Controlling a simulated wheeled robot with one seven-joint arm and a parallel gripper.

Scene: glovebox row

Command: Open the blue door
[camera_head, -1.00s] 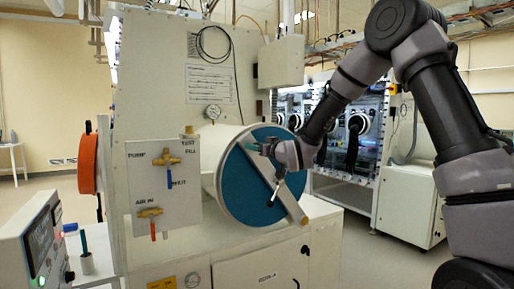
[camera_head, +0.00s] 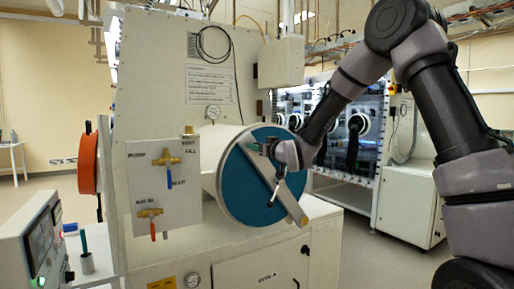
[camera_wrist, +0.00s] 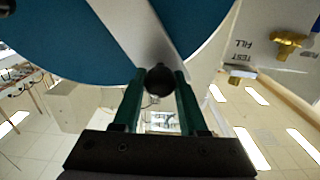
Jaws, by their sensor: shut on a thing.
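The blue door (camera_head: 238,188) is a round disc on the end of a white cylinder, and it looks closed against it. A pale bar (camera_head: 293,208) crosses its face diagonally. A thin metal lever with a dark tip (camera_head: 271,203) hangs near the middle. My gripper (camera_head: 264,148) is at the upper part of the door, by the bar's upper end. In the wrist view, its two green fingers (camera_wrist: 160,95) are closed around a dark round knob (camera_wrist: 158,80) in front of the bar. The blue door (camera_wrist: 85,45) fills the top there. My wrist hides part of the door's right edge.
A panel (camera_head: 160,190) with brass valves stands left of the door. A white bench ledge (camera_head: 318,208) lies below it. An orange disc (camera_head: 88,163) and a control console (camera_head: 40,240) are at far left. Open floor (camera_head: 370,260) lies at the right.

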